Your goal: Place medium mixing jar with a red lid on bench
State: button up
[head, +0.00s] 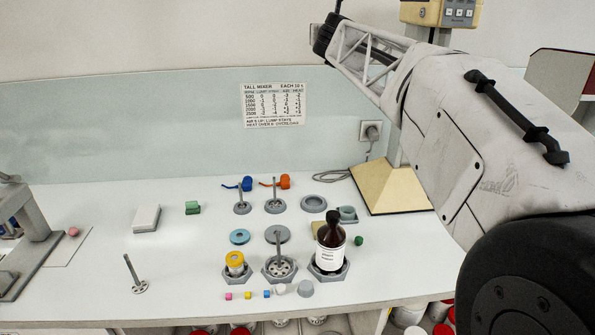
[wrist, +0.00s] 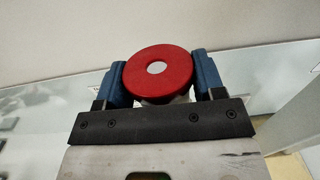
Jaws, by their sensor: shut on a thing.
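In the wrist view a round red lid (wrist: 160,73) with a white centre dot faces the camera. A little of a pale jar body shows below it; the rest is hidden, so I cannot tell its size. My gripper (wrist: 160,84) has a blue finger on each side of it and is shut on this jar. Neither the held jar nor the fingers can be made out in the head view, where my arm fills the right side. The bench (head: 90,225) is a long white top along a pale blue-grey backboard. I cannot tell how high the jar is above it.
A brown bottle (head: 330,238), a yellow-topped jar (head: 235,262) and a grey stirrer holder (head: 281,262) stand in the bench's middle front. Small coloured cubes lie before them. A grey press (head: 30,245) stands left. Bare bench lies left of centre. Red-lidded jars (head: 240,331) show below the front edge.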

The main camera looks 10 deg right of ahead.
jog(key=s+a+f+m+g+h, duration=0.25)
jog(key=a+m+h, duration=0.4)
jog(key=a, duration=0.85)
jog(key=s+a+r+m+g+h, duration=0.35)
jog(key=s+a+h, duration=0.35)
jog(key=s+a, duration=0.5)
notch_tip(320, 180, down, 39)
jog(key=shift+w+a+r, duration=0.15)
jog(key=shift+w+a, duration=0.25)
jog(key=shift+a, duration=0.05)
dwell(0.4)
jog(key=shift+f, duration=3.15)
jog(key=shift+f, duration=1.85)
jog(key=shift+f, duration=0.15)
